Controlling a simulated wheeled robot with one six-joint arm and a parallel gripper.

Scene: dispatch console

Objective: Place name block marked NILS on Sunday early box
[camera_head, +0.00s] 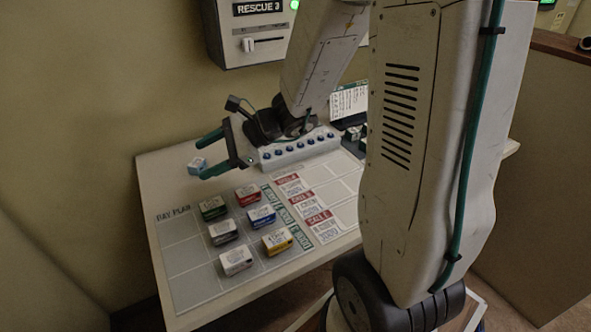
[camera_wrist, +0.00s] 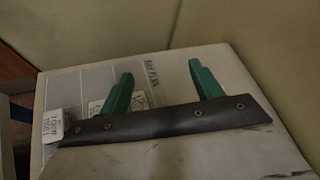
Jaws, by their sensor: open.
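Several small name blocks with printed white tops stand on the day plan (camera_head: 188,254): a green one (camera_head: 212,207), a red one (camera_head: 247,194), a blue one (camera_head: 262,216), a yellow one (camera_head: 277,240) and two paler ones (camera_head: 223,231) (camera_head: 236,260). Names are too small to read, so NILS and the Sunday early box cannot be picked out. My gripper (camera_head: 200,158) is open above the far left of the console; its green fingers also show in the wrist view (camera_wrist: 161,69).
A pale box with a row of blue knobs (camera_head: 300,150) stands behind the plan. Red-headed cards (camera_head: 292,187) lie to the right. The Rescue 3 wall unit (camera_head: 255,30) hangs above. The plan's left columns look clear. My arm hides the right side.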

